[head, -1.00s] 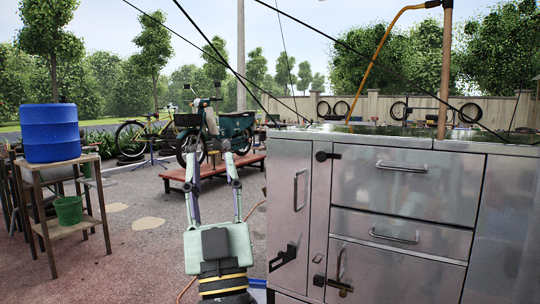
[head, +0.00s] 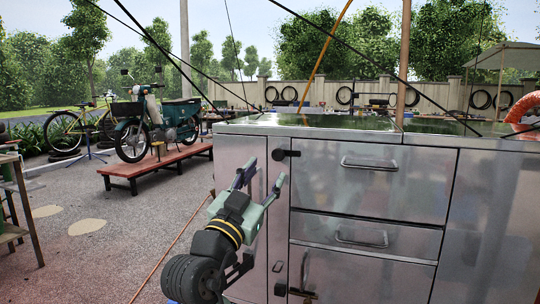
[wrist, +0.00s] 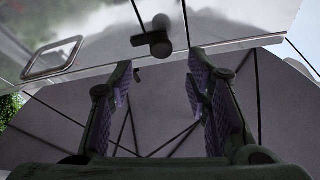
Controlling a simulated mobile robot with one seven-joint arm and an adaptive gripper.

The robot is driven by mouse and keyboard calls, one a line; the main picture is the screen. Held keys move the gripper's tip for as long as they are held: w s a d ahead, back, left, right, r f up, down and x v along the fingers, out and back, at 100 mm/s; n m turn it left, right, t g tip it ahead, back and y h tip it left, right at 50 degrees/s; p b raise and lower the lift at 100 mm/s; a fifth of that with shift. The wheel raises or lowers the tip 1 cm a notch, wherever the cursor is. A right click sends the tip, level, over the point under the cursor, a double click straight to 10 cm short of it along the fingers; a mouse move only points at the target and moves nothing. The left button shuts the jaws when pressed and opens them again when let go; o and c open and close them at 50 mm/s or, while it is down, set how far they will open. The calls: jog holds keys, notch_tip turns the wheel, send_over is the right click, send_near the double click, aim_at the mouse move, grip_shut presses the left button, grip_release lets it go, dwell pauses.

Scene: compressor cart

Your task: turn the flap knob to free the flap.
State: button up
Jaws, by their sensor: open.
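The flap knob (head: 284,154) is a small black knob at the upper left corner of the upper metal panel, which seems to be the flap (head: 385,190). The flap has a bar handle (head: 369,163). My gripper (head: 259,180) is open and empty, in front of the cart's narrow left door and just below and left of the knob. In the wrist view the knob (wrist: 158,38) shows beyond the gap between the open fingertips (wrist: 160,74). The knob is clear of both fingers there. The flap looks shut.
The metal cart (head: 475,210) fills the right side. A drawer (head: 330,229) sits under the flap, and a black latch (head: 283,289) is lower down. Dark cables slant across the view above the cart top. A moped (head: 160,118) stands on a red platform at left. Paving left of the cart is open.

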aim_at(277, 156)
jog(key=p+x, duration=0.1)
jog(key=x, duration=0.6)
jog(key=shift+a, duration=0.1)
jog(key=shift+c, duration=0.5)
grip_shut()
